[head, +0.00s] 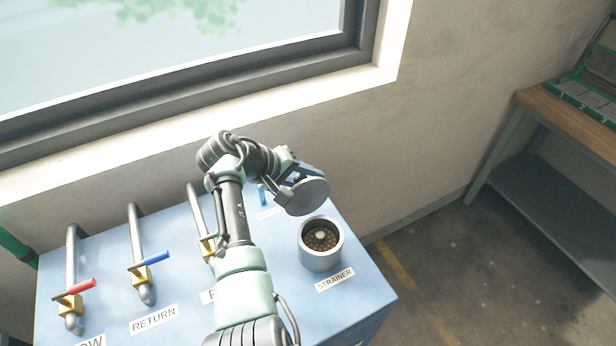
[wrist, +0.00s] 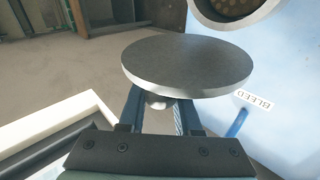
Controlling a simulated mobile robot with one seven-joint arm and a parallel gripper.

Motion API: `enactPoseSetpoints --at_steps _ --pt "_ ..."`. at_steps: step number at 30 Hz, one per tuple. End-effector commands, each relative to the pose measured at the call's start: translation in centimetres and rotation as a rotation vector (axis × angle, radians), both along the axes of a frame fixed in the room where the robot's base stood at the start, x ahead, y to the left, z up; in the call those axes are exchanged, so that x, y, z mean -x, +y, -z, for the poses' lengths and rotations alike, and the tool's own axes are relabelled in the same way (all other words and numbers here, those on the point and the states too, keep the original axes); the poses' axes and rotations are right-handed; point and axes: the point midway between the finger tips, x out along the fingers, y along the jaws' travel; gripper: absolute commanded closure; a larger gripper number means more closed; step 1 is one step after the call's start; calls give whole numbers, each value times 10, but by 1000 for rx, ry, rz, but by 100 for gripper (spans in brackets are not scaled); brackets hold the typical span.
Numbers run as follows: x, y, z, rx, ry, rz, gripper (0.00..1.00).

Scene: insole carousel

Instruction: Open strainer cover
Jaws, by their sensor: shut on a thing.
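The strainer (head: 320,258) is a grey metal cylinder at the right of the blue cabinet top, with a "STRAINER" label (head: 335,279) in front of it. Its top is open and shows a brownish perforated inside with a pale round spot. The strainer cover (head: 303,197), a round grey disc, is off the strainer, held tilted above and behind it. In the wrist view the cover (wrist: 188,66) fills the middle, with its knob between the fingers. My gripper (wrist: 158,108) is shut on that knob. The strainer's rim (wrist: 232,22) shows at the wrist view's top right.
Pipes with a red-handled valve (head: 78,287) and a blue-handled valve (head: 150,262) stand at the left of the cabinet top (head: 110,260). A "BLEED" label (wrist: 255,100) and blue lever (wrist: 237,122) are near my gripper. A wall and window are behind; a workbench (head: 560,110) stands right.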

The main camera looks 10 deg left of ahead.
Motion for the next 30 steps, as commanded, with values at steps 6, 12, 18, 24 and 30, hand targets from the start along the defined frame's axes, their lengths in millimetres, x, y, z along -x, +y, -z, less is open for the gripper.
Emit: enactPoseSetpoints --at_steps 6,12,18,24,30 --pt "6 -1 12 -3 25 5 100" --pt "7 -1 12 -3 25 5 100" --pt "7 -1 12 -3 25 5 62" --pt "5 -1 10 -3 21 4 37" --pt "4 0 7 -2 15 3 37"
